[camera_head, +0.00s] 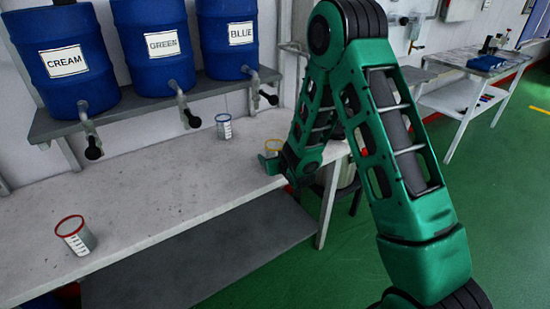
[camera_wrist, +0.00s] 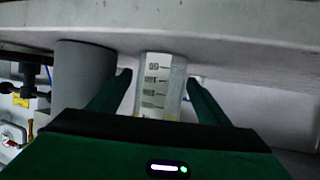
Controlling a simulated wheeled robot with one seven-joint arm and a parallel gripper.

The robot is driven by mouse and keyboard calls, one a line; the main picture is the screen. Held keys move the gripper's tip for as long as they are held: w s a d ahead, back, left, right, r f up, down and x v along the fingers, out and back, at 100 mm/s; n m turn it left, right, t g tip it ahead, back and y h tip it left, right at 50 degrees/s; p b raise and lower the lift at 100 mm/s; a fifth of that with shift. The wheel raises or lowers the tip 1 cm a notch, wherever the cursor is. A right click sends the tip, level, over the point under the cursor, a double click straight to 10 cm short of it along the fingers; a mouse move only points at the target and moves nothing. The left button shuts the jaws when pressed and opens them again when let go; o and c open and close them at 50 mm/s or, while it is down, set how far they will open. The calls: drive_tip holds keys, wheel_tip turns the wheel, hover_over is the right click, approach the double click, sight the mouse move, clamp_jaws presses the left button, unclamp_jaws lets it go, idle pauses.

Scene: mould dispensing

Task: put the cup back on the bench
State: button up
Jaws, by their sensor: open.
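A clear measuring cup with a yellow rim (camera_head: 273,147) stands near the right end of the white bench (camera_head: 165,190). In the wrist view, which looks upside down, the cup (camera_wrist: 158,85) shows its dark scale marks, with its base against the bench surface (camera_wrist: 225,37). My gripper (camera_head: 270,160) is at the bench's front edge, by the cup. Its two green fingers (camera_wrist: 158,78) are apart, one on each side of the cup, with a gap showing on both sides. My gripper partly hides the cup in the head view.
A blue-rimmed cup (camera_head: 224,127) stands farther back on the bench, and a red-rimmed cup (camera_head: 76,235) at the front left. Blue barrels labelled CREAM (camera_head: 64,62), GREEN (camera_head: 155,47) and BLUE (camera_head: 230,40) stand on a shelf with taps overhanging the bench. The bench middle is clear.

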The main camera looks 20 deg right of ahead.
drive_tip(key=a+v, duration=0.1)
drive_tip(key=v, duration=1.1)
drive_tip(key=s+d+r+m+g+h, duration=0.25)
drive_tip(key=s+d, duration=0.35)
drive_tip(key=d, duration=0.3)
drive_tip(key=s+d+r+m+g+h, duration=0.2)
drive_tip(key=s+d+r+g, duration=0.15)
drive_tip(key=s+d, duration=0.45)
drive_tip(key=s+r+m+g+y, duration=0.1)
drive_tip(key=s+r+g+y, duration=0.1)
drive_tip(key=s, duration=1)
drive_tip(key=s+r+m+g+y, duration=0.1)
drive_tip(key=s+r+g, duration=0.3)
drive_tip(key=s, duration=0.9)
drive_tip(key=shift+d+r+g+y, duration=0.25)
drive_tip(key=shift+g+y, duration=0.2)
drive_tip(key=shift+g, duration=0.35)
drive_tip(key=shift+s+m, duration=0.15)
drive_tip(key=shift+m, duration=0.1)
drive_tip(key=shift+w+f, duration=0.25)
drive_tip(key=shift+w, duration=0.3)
